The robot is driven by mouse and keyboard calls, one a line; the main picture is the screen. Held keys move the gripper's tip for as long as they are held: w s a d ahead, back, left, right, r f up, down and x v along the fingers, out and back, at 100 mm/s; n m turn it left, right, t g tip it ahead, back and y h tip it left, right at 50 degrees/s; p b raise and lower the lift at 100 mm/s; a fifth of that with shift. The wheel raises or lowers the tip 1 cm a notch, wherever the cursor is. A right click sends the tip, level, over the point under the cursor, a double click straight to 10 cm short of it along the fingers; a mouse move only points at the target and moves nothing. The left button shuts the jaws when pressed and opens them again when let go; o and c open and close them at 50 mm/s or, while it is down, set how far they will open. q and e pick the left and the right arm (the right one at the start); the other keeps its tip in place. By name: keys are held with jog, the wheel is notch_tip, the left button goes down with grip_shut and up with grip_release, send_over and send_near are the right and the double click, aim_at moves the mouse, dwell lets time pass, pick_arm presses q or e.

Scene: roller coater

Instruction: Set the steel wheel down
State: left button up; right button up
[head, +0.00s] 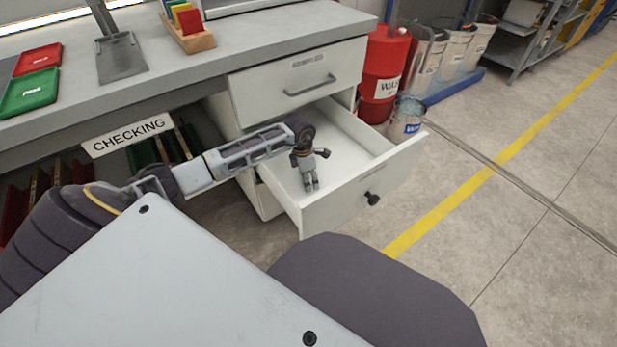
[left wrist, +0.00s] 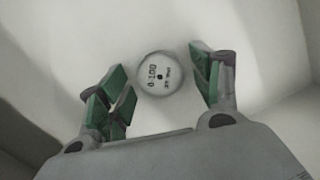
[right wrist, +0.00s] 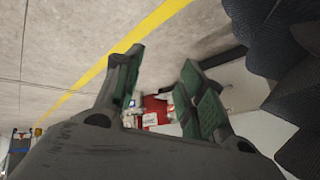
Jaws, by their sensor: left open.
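The steel wheel (left wrist: 160,73) is a small grey disc with dark markings on its face. In the left wrist view it lies flat on the pale drawer floor, between the spread fingers of my left gripper (left wrist: 157,80), with a visible gap on each side. In the head view my left gripper (head: 311,184) points down into the open drawer (head: 345,212); the wheel cannot be made out there. My right gripper (right wrist: 163,60) is open and empty in the right wrist view, over the floor area, and is not seen in the head view.
A shut drawer (head: 295,88) sits above the open one. The grey bench top (head: 180,70) holds a red tray (head: 38,60), a green tray (head: 30,92) and a wooden holder (head: 190,38). A red barrel (head: 384,75) and a bucket (head: 407,120) stand behind the drawer.

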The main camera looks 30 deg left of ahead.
pick_arm(q)
jog(key=shift+r, duration=0.15)
pick_arm(e)
jog(key=shift+w+r, duration=0.15)
pick_arm(q)
jog(key=shift+r, duration=0.55)
notch_tip(320, 180, up, 11)
jog(key=s+a+p, duration=0.1)
jog(key=p, duration=0.3)
pick_arm(e)
notch_tip(320, 180, up, 7)
jog(key=d+g+h, duration=0.1)
jog(key=shift+s+d+n+g, duration=0.2)
jog(key=shift+s+n+g, duration=0.1)
jog(key=shift+s+n, duration=0.1)
pick_arm(q)
jog(key=shift+f, duration=0.1)
jog(key=shift+s, duration=0.1)
